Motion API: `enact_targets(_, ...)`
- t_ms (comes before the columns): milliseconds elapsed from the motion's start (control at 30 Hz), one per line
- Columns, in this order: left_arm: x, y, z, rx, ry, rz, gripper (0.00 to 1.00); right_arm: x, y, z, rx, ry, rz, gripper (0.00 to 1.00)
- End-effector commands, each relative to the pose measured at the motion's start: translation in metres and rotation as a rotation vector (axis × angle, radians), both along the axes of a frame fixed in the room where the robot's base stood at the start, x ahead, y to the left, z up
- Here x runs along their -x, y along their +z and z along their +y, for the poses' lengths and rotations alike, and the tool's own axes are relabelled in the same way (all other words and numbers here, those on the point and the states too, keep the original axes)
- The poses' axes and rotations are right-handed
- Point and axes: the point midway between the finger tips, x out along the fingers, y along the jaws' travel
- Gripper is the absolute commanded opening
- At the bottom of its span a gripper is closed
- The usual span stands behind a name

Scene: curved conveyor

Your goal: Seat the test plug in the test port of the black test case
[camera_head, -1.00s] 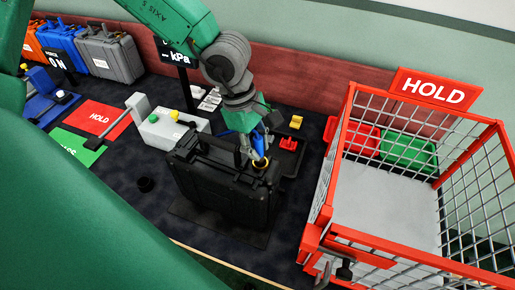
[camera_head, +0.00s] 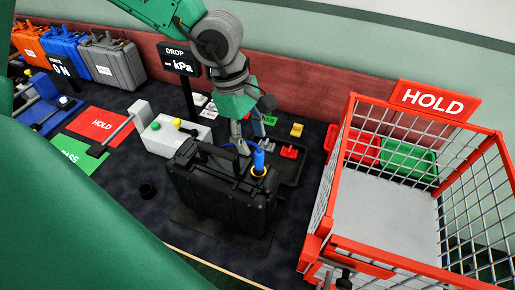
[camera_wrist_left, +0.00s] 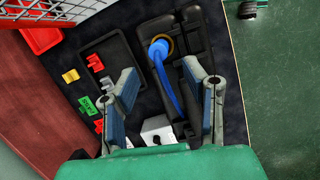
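The black test case (camera_head: 222,197) stands upright on the dark bench, its test port marked by a yellow ring (camera_head: 258,172) on top at the right. The blue test plug (camera_head: 259,158) stands upright in that ring; its exact depth cannot be told. In the left wrist view the plug (camera_wrist_left: 160,50) sits within the ring, and its blue hose runs back between my fingers. My left gripper (camera_head: 246,143) is behind the case top, apart from the plug. In the left wrist view its fingers (camera_wrist_left: 160,78) are spread and empty.
A red wire cage (camera_head: 322,225) with a HOLD sign stands at right. Behind the case is a black tray (camera_head: 290,170) with coloured pieces. A grey box (camera_head: 172,140) with buttons and a display (camera_head: 180,60) stand at left. Several cases line the back left.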

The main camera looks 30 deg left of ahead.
Motion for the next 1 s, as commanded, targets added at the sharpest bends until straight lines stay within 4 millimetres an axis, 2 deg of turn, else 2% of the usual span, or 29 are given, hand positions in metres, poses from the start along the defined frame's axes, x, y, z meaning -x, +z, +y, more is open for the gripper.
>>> enact_targets(33, -0.001, 0.014, 0.001, 0.001, 0.002, -0.006, 0.39, 0.0, 0.004, 0.0, 0.0, 0.0, 0.0, 0.4)
enact_targets(100, 0.0, 0.027, 0.002, 0.0, 0.001, -0.005, 0.39, 0.0, 0.006, 0.0, 0.0, 0.0, 0.0, 0.4)
enact_targets(300, 0.001, 0.049, 0.008, -0.003, -0.001, -0.001, 0.39, 0.0, 0.008, 0.0, 0.001, -0.001, 0.0, 0.4)
enact_targets(667, 0.001, 0.052, 0.015, 0.002, 0.0, 0.001, 0.39, 0.0, 0.008, 0.0, 0.001, -0.001, 0.0, 0.4)
enact_targets(1000, 0.002, 0.053, 0.011, -0.003, -0.001, 0.001, 0.39, 0.0, 0.009, 0.0, 0.0, -0.001, 0.0, 0.4)
